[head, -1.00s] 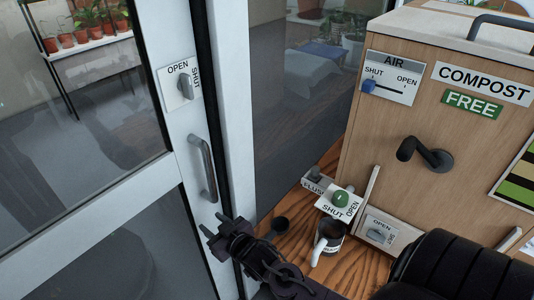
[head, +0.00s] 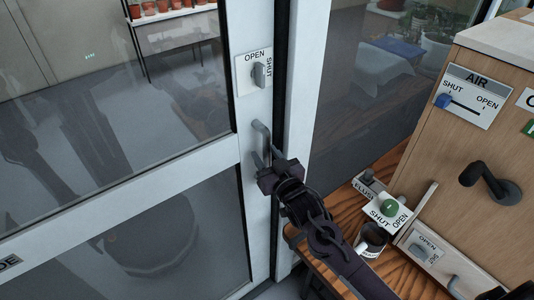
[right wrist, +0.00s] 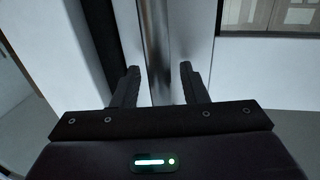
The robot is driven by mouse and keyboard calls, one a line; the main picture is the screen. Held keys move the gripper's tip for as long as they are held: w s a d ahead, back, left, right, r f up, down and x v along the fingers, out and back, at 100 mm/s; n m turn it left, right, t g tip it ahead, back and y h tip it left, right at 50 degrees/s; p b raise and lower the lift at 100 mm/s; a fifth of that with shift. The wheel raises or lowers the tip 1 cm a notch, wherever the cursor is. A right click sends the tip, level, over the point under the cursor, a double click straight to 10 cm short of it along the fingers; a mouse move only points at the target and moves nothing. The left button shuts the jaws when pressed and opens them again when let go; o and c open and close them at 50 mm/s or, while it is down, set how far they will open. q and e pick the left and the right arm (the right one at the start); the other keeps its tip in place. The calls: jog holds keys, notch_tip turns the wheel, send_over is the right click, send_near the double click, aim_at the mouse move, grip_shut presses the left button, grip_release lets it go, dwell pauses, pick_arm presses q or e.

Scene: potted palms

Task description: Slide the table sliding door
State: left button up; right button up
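A white-framed glass door (head: 228,158) stands at the left in the head view, with a grey upright bar handle (head: 261,134) on its right frame. A knob plate marked OPEN and SHUT (head: 243,78) sits above the handle. My right gripper (head: 267,162) is at the lower part of the handle and hides that part. In the right wrist view my right gripper (right wrist: 158,86) has its two fingers apart, with the metal handle bar (right wrist: 155,40) in line with the gap between them. I cannot tell whether they touch it. My left gripper is not in view.
A wooden compost cabinet (head: 440,150) with a dark crank (head: 490,182) and an AIR slider (head: 443,100) stands at the right. A wooden tabletop (head: 395,268) holds a mug (head: 371,240) and a green-knob switch (head: 389,207). Potted plants stand behind the glass.

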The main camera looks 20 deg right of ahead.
grip_shut()
dwell(0.3)
jog(key=shift+w+a+f, duration=0.1)
